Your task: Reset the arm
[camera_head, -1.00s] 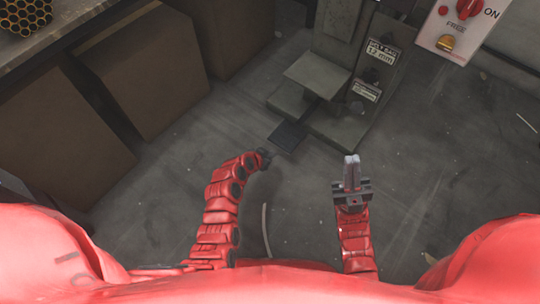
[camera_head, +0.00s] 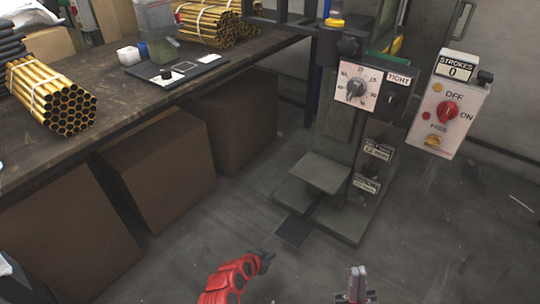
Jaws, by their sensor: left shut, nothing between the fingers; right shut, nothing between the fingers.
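My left arm (camera_head: 233,279) is red and comes up at the bottom centre of the head view. Its gripper (camera_head: 264,255) is a small dark tip at the arm's end, shut and empty, over the floor. My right gripper (camera_head: 357,275) points up at the bottom edge, right of the left one. Its pale fingers are together with nothing between them. Both grippers are apart from the rivet press (camera_head: 325,172), which stands beyond them. Most of both arms is below the picture.
A workbench (camera_head: 120,95) at the left bears bundles of brass tubes (camera_head: 58,100) and a dark tray (camera_head: 172,72). Brown boxes (camera_head: 165,180) stand under it. A control box (camera_head: 447,110) with a red knob is at the right. Grey floor around the grippers is clear.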

